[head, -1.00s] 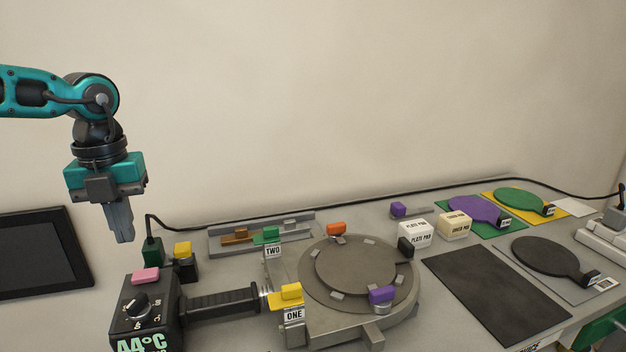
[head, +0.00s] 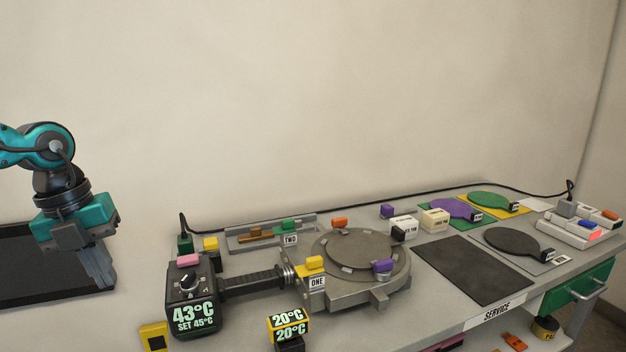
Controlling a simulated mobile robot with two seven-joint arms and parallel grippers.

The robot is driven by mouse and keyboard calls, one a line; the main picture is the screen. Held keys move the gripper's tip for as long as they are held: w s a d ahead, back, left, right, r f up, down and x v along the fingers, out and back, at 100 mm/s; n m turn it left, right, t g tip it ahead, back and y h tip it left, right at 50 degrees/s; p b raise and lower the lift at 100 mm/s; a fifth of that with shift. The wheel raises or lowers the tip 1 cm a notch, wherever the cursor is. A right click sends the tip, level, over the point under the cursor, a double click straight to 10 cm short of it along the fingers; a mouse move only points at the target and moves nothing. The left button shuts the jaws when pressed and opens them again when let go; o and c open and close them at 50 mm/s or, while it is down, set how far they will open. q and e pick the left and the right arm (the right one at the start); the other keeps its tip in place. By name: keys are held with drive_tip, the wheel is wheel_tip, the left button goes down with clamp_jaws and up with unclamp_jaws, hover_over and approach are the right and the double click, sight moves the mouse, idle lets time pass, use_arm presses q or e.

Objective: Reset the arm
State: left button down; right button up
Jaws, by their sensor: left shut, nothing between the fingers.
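My left gripper (head: 104,273) hangs at the left of the head view with its fingers pointing down. The fingers are together with nothing between them. It is left of the heater handle unit (head: 193,292), apart from it, and in front of a dark framed panel (head: 22,262). My teal left arm (head: 38,145) comes in from the left edge. My right gripper is not in this view.
The cart top holds a round clamp plate (head: 357,250), a dark mat (head: 473,270) and purple (head: 452,209) and green (head: 492,201) paddles. White (head: 404,227) and cream (head: 434,219) boxes stand behind. A power strip (head: 575,235) is at right. A small 20°C display (head: 288,325) is in front.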

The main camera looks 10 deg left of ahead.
use_arm(q)
drive_tip(key=w+d+f+n+t+h, duration=0.25)
drive_tip(key=f+n+t+h, duration=0.45)
drive_tip(key=t, duration=0.4)
drive_tip(key=s+f+n+y, duration=1)
drive_tip(key=f+n+y, duration=0.25)
drive_tip(key=n, duration=0.55)
drive_tip(key=s+d+f+n+g+h, duration=0.4)
drive_tip(key=s+d+g, duration=0.4)
drive_tip(key=s+d, duration=0.5)
drive_tip(key=w+d+f+m+t+h, duration=0.1)
drive_tip(key=w+d+f+t+h, duration=0.1)
drive_tip(key=w+f+t, duration=0.5)
drive_tip(key=shift+w+d+f+m, duration=0.3)
drive_tip(key=shift+w+d+f, duration=0.45)
drive_tip(key=shift+f, duration=0.95)
